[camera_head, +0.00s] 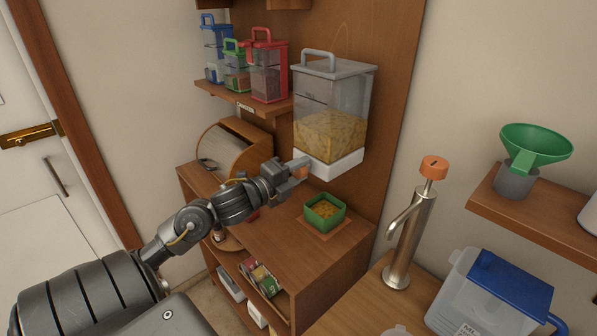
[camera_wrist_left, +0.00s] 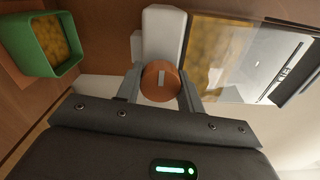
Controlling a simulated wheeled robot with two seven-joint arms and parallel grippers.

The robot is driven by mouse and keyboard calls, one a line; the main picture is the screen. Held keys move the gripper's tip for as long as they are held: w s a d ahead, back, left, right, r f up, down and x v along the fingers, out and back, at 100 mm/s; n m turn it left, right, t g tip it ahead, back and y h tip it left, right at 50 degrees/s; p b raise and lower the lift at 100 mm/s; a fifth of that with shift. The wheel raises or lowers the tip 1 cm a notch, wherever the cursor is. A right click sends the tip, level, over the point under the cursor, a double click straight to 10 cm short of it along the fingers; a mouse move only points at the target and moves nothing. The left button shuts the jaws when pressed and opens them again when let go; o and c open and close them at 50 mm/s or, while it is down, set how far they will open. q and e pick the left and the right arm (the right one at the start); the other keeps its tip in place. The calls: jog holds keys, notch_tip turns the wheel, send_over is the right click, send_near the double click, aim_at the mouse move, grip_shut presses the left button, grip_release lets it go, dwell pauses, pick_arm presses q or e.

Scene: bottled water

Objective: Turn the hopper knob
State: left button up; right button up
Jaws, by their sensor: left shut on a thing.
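The hopper (camera_head: 331,115) is a clear bin with a grey lid and handle, fixed to the wooden back panel. It is partly filled with yellow pieces and has a white base. Its round orange-brown knob (camera_wrist_left: 160,81) sits on the white base, with a pale mark on its face. My left gripper (camera_head: 302,168) is at the front of the base, and in the left wrist view its fingers are shut on the knob from both sides. A green square bowl (camera_head: 325,211) with yellow pieces stands below the hopper. My right gripper is not in view.
A shelf with blue, green and red containers (camera_head: 268,66) is above left. A wooden roll-front box (camera_head: 236,147) stands behind my left arm. To the right are a metal tap (camera_head: 409,225) with an orange top, a blue-lidded jug (camera_head: 492,295) and a green funnel (camera_head: 535,146) on a shelf.

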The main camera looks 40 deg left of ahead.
pick_arm(q)
jog(key=o, duration=1)
jog(key=shift+s+f, duration=0.15)
jog(key=shift+s, duration=0.4)
jog(key=s, duration=0.6)
jog(key=s+a, duration=0.1)
jog(key=s, duration=0.2)
jog(key=shift+s, duration=0.35)
